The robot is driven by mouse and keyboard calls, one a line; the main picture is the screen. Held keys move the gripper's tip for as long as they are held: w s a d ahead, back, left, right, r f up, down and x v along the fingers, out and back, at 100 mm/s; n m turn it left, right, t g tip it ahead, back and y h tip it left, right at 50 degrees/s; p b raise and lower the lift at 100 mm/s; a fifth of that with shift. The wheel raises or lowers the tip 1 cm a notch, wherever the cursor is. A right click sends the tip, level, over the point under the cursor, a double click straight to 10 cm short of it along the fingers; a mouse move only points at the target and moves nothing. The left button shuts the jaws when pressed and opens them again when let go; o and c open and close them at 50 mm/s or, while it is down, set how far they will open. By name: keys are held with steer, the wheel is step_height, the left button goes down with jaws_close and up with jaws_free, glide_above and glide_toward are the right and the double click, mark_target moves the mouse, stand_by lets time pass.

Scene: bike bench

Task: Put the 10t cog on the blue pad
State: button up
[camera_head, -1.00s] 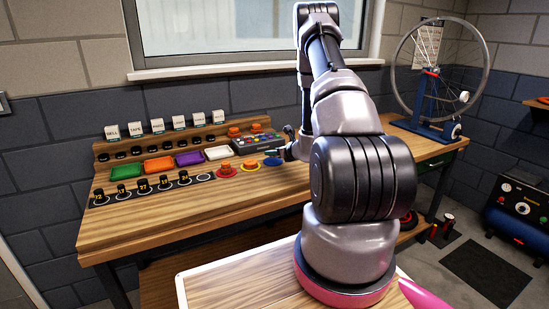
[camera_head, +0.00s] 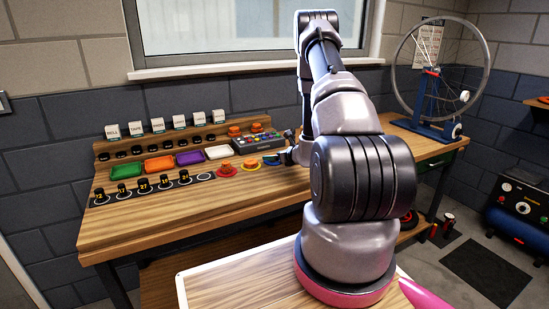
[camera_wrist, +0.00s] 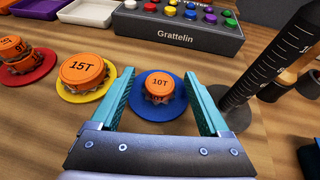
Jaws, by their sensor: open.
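The 10t cog (camera_wrist: 159,85), with an orange top marked 10T, sits on the blue pad (camera_wrist: 176,108) in the wrist view. My gripper (camera_wrist: 163,86) is open, with one teal finger on each side of the cog and a gap visible at both sides. In the head view the blue pad (camera_head: 271,161) shows at the right end of the row of pads, beside my gripper (camera_head: 287,158); the cog is too small to make out there.
The 15T cog (camera_wrist: 83,70) sits on a yellow pad (camera_wrist: 66,92) to the left, with stacked cogs (camera_wrist: 14,52) on a red pad (camera_wrist: 38,71) beyond. A grey Grattelin box (camera_wrist: 180,32) stands behind. A dark upright cylinder with scale marks (camera_wrist: 268,68) stands close on the right.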

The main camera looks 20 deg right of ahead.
steer(key=v, duration=1.1)
steer(key=shift+s+d+r, duration=0.1)
steer(key=shift+s+r, duration=0.05)
steer(key=shift+s, duration=0.1)
steer(key=s+a+r+n+g+y, duration=0.35)
steer(key=a+r+n, duration=0.35)
steer(key=a+r, duration=0.4)
steer(key=s+a+r+n+g+y, duration=0.25)
steer(key=a+r+n+y, duration=0.35)
steer(key=a+r, duration=0.45)
steer(key=s+r+n+h, duration=0.5)
steer(key=s+r+n, duration=0.2)
steer(key=s, duration=0.3)
steer(key=s+r+n+h, duration=0.5)
steer(key=s+r+n, duration=0.2)
steer(key=s+n, duration=0.2)
steer(key=shift+s+d+r+n, duration=0.3)
steer(key=shift+s+d, duration=0.1)
steer(key=shift+s, duration=0.1)
